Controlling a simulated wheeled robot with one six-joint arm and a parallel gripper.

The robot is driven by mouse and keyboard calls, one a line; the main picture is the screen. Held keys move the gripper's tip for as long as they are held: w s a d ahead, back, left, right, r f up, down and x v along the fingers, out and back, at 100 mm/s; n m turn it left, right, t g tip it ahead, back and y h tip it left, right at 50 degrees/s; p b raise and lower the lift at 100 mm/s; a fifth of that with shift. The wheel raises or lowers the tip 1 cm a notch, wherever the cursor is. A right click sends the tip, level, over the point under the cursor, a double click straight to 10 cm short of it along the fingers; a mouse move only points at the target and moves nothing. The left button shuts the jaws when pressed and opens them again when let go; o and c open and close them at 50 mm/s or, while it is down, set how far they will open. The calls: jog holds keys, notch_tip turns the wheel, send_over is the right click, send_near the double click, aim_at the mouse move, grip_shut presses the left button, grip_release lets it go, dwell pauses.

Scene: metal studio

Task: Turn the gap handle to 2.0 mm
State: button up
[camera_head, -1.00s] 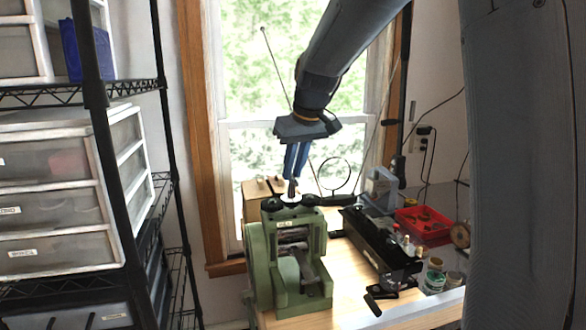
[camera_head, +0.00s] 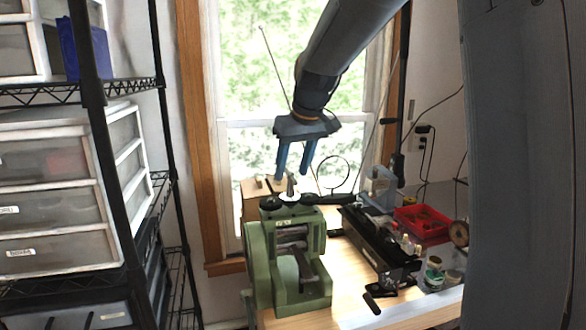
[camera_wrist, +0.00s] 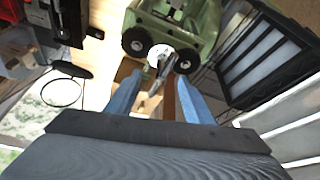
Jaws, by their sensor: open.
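The green rolling mill (camera_head: 262,268) stands on the wooden bench, with its gap handle (camera_head: 291,184) upright on top above a white dial (camera_head: 289,196). Two dark round gears flank the dial. My gripper (camera_head: 292,176) points down over the mill with its two blue fingers spread. In the wrist view the grey handle (camera_wrist: 158,74) lies in the picture between my fingers (camera_wrist: 158,84), with clear space to each side. The dial (camera_wrist: 161,54) shows there too, but its marks are too small to read.
A black wire shelf with plastic drawers (camera_head: 58,205) fills the left. A window lies behind. The bench front right of the mill is mostly clear.

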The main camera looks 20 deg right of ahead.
jog(key=b+v, duration=0.2)
jog(key=v, duration=0.5)
jog(key=shift+s+r, duration=0.2)
jog(key=shift+r, duration=0.15)
